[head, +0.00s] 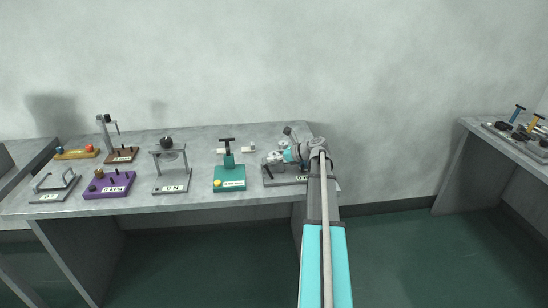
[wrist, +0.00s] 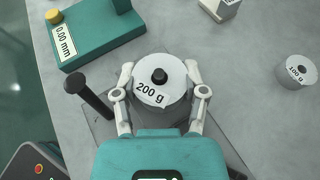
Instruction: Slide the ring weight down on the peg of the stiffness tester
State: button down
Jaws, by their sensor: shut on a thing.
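The ring weight (wrist: 150,100), pale grey with a "200 g" label, is between the two fingers of my gripper (wrist: 160,91) in the wrist view. The fingers are shut on its sides. A dark round peg end (wrist: 159,75) shows in the ring's hole, so the ring appears to be around the peg. How far down it sits cannot be told. The tester's grey base (head: 284,181) is on the bench in the head view, partly hidden by my gripper (head: 280,155). A dark angled post (wrist: 96,98) stands left of the ring.
A smaller "100 g" weight (wrist: 295,72) stands on the bench at the right. A teal gauge reading 0.00 mm (wrist: 97,28) is left of the tester. A purple device (head: 108,188) and other stands fill the grey bench (head: 205,203) further left.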

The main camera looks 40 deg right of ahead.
dwell(0.4)
jog(key=shift+c, duration=0.3)
grip_release()
jog(key=shift+o, duration=0.3)
jog(key=shift+r+p, duration=4)
jog(key=shift+p, duration=0.05)
jog(key=shift+a, duration=0.1)
